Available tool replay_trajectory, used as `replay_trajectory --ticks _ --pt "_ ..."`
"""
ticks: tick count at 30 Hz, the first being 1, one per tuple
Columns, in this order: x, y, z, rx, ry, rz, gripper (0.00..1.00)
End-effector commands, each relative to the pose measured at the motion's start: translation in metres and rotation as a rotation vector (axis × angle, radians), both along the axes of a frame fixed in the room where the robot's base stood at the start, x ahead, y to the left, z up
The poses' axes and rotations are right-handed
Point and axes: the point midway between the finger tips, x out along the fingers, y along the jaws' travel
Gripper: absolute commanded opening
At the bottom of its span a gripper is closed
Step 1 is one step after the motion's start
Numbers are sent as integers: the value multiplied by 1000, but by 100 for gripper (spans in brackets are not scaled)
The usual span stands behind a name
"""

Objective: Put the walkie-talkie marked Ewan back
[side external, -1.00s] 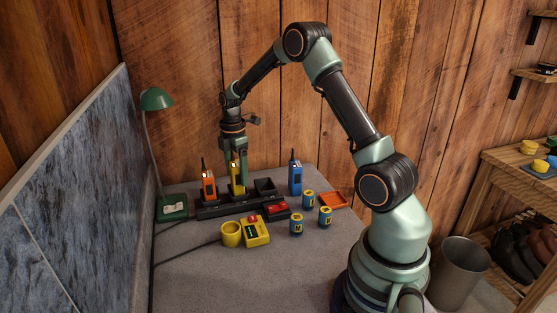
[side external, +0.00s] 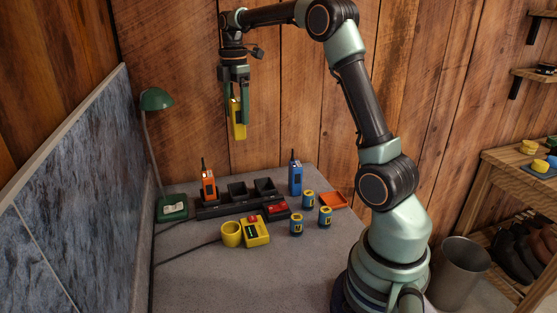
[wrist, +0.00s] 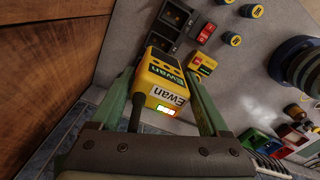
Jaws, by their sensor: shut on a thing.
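The yellow walkie-talkie (side external: 238,121) hangs upright in my gripper (side external: 236,97), well above the table. In the wrist view the yellow walkie-talkie (wrist: 165,78) carries "Ewan" labels and a small lit green display. My gripper is shut on it, one finger on each side. Below stands a black charging rack (side external: 222,211) in the side view. An orange walkie-talkie (side external: 208,185) stands in its left slot; the middle slot (side external: 238,189) and the right slot (side external: 265,186) look empty.
Near the rack's front are a yellow cup (side external: 231,235), a yellow box (side external: 256,231), a red item (side external: 277,207) and several blue-and-yellow cans (side external: 325,217). An orange tray (side external: 333,200) lies at right. A green lamp (side external: 156,100) stands at left. The table's front is clear.

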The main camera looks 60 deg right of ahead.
Motion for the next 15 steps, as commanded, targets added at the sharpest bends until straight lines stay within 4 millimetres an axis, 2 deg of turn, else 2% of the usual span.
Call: replay_trajectory --ticks 5,9,15 --pt "-38 -54 0 0 -1 -16 10" --pt "-84 -101 -2 0 -1 -18 10" --pt "-145 -147 -5 0 0 -17 10"
